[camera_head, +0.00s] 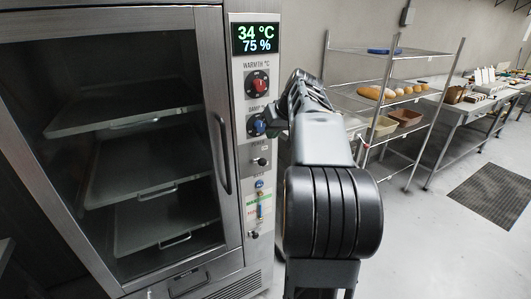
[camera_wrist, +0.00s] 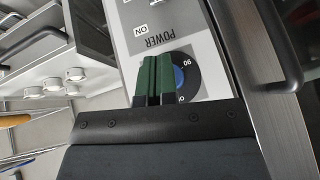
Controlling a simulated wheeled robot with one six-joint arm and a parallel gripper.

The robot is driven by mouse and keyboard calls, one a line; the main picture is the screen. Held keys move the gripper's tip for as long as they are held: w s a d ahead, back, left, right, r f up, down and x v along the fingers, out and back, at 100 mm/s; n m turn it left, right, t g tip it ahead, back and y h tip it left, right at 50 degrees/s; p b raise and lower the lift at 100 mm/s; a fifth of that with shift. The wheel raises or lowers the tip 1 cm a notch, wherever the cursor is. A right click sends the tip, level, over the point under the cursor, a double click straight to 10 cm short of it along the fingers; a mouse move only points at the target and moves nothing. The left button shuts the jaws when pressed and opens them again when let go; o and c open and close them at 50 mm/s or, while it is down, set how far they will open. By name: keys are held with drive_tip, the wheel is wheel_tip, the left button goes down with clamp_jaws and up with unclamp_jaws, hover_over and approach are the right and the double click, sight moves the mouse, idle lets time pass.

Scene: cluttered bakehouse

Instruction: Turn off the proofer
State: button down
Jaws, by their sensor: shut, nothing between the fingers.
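The proofer (camera_head: 233,95) stands at the left in the head view. Its lit display (camera_head: 256,39) reads 34 °C and 75 %. Below are the red warmth knob (camera_head: 257,84), the blue damp knob (camera_head: 256,125) and the power switch (camera_head: 260,161). In the wrist view the panel appears upside down, with the POWER label (camera_wrist: 166,36) and an ON mark (camera_wrist: 141,29); the switch lever is out of frame there. My gripper (camera_wrist: 154,58) is shut and empty, its green fingers in front of the panel beside the damp knob (camera_wrist: 185,76), partly covering it. Contact cannot be told.
The proofer's glass door (camera_head: 120,150) is shut, with its curved handle (camera_head: 221,155) beside the panel. Trays show inside. A wire rack (camera_head: 391,103) with bread stands behind my arm, and a long table (camera_head: 462,108) lies farther right. A dark floor mat (camera_head: 490,198) lies on open floor.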

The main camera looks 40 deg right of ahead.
sight(265, 160)
drive_tip(key=f, duration=0.2)
drive_tip(key=w+f, duration=0.1)
drive_tip(key=f, duration=0.1)
drive_tip(key=w+f, duration=0.1)
drive_tip(key=f, duration=0.1)
drive_tip(key=shift+a, duration=0.4)
drive_tip(key=shift+s+a+f, duration=0.1)
drive_tip(key=shift+a+f, duration=0.1)
drive_tip(key=shift+f, duration=0.6)
drive_tip(key=shift+f, duration=0.1)
drive_tip(key=shift+f+b, duration=0.15)
drive_tip(key=shift+b, duration=0.5)
drive_tip(key=shift+s+b, duration=0.15)
drive_tip(key=shift+b, duration=0.25)
